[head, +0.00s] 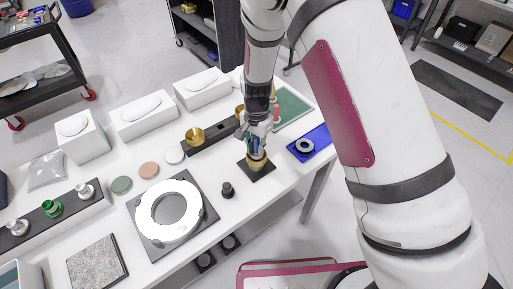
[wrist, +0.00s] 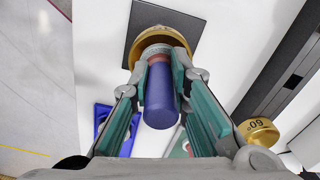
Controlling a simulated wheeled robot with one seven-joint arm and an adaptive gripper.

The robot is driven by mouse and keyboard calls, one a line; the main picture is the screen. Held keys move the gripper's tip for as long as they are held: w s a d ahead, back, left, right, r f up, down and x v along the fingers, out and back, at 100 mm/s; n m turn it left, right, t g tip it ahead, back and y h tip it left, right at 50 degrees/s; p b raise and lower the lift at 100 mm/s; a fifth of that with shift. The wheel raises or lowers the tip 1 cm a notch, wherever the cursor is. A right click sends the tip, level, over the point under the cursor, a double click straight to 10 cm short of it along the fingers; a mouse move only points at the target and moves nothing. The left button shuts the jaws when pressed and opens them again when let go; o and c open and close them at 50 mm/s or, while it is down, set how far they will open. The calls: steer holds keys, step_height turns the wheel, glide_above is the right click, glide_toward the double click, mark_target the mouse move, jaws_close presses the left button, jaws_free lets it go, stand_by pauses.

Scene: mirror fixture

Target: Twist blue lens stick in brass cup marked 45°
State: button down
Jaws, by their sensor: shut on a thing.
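My gripper (head: 257,143) is shut on a blue lens stick (wrist: 160,98), with one teal-padded finger on each side in the wrist view. The stick's far end, with a reddish band and a grey ring, is at the mouth of a brass cup (wrist: 177,37) and appears to be inside it. How deep it sits is hidden by the fingers. This cup (head: 257,164) stands on a black square plate (head: 262,172); its mark is not readable. Another brass cup (wrist: 259,131), marked 60°, stands to the right in the wrist view.
A blue tray (head: 318,136) with a dark ring is right of the cup. A black knob (head: 228,190) and a white ring fixture (head: 147,213) are to the left. Brass cups (head: 195,137) stand on a dark rail behind. White boxes (head: 144,117) line the back.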

steer(key=shift+r, duration=3.05)
steer(key=shift+w, duration=0.1)
